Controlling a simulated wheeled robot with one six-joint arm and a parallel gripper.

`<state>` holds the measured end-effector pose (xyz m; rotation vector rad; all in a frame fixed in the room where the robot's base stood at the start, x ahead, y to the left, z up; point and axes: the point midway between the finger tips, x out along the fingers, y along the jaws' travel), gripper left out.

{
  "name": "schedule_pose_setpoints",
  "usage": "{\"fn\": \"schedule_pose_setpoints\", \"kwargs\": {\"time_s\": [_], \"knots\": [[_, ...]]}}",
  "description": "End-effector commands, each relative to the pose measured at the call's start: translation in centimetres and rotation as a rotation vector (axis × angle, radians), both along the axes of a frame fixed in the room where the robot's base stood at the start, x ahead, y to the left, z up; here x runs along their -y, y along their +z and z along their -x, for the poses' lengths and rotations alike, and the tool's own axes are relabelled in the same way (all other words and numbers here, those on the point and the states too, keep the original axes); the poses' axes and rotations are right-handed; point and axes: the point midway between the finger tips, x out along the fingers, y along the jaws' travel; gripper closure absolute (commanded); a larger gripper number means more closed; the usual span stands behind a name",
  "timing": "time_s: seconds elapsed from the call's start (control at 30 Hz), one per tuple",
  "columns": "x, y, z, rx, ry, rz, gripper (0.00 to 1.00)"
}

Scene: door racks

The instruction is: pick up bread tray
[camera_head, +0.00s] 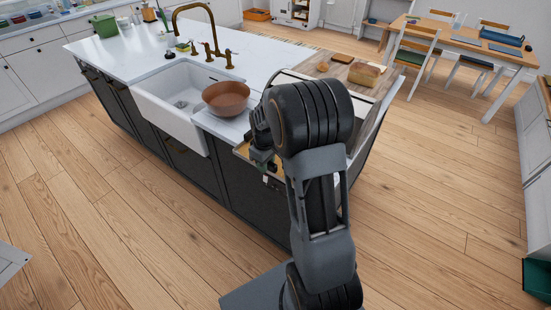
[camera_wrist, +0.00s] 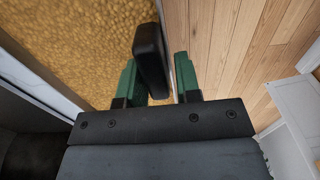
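What looks like the bread tray, with a rough golden-brown surface and a pale rim, fills the upper left of the wrist view (camera_wrist: 85,45). A dark handle-like bar (camera_wrist: 149,50) stands along its right side. My gripper (camera_wrist: 157,78) has its two green fingers apart, one on each side of the bar. A gap shows between the bar and the right finger, so it does not look clamped. In the head view a tan strip of the tray (camera_head: 243,151) shows at the island's near edge, beside my gripper (camera_head: 262,164). My arm hides most of it.
A brown bowl (camera_head: 226,98) stands on the island between the white sink (camera_head: 172,105) and my arm. A bread loaf (camera_head: 366,73) lies on a wooden board behind my arm. The wooden floor (camera_head: 440,200) right of the island is clear. A dining table (camera_head: 470,42) stands further back.

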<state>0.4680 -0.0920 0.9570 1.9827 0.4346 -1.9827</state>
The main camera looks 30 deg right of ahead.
Motion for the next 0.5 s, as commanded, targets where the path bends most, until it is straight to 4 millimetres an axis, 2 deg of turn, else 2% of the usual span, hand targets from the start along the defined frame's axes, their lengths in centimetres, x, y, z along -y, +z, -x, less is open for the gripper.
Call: {"fn": "schedule_pose_setpoints", "kwargs": {"time_s": [0.03, 0.3, 0.5], "knots": [[0.0, 0.02, 0.0, 0.0, 0.0, 0.0, 0.74], [0.0, 0.03, 0.0, 0.0, 0.0, 0.0, 1.0], [0.01, 0.08, -0.04, 0.001, 0.0, 0.0, 1.0]]}}
